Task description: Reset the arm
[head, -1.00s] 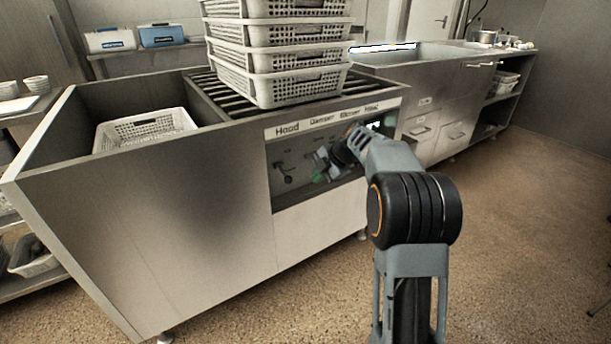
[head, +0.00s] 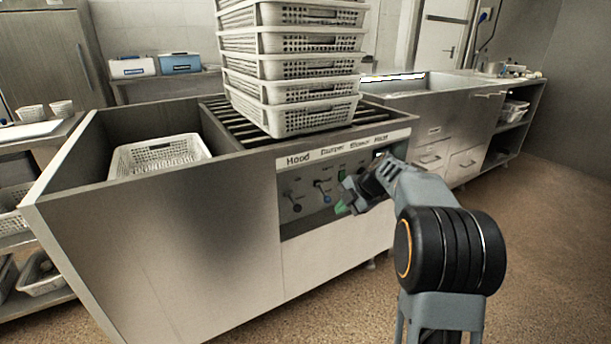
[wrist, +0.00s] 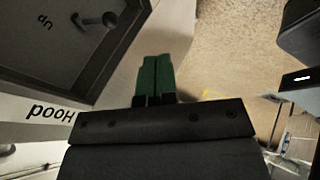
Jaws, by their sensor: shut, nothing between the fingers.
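My gripper (head: 341,208) is in front of the control panel (head: 312,193) of the steel counter in the head view. Its green fingers are together with nothing between them. The wrist view shows the green fingertips (wrist: 156,58) side by side, beyond the dark gripper body. They point past the panel's edge, over the speckled floor. A panel knob (wrist: 110,20) and the word "Hood" show at the left of the wrist view, apart from the fingers.
A stack of perforated white baskets (head: 310,118) stands on the counter's rollers. Another basket (head: 160,157) sits in the sunken basin (head: 90,135) at left. A second steel counter (head: 465,108) stands behind. Open floor (head: 540,230) lies to the right.

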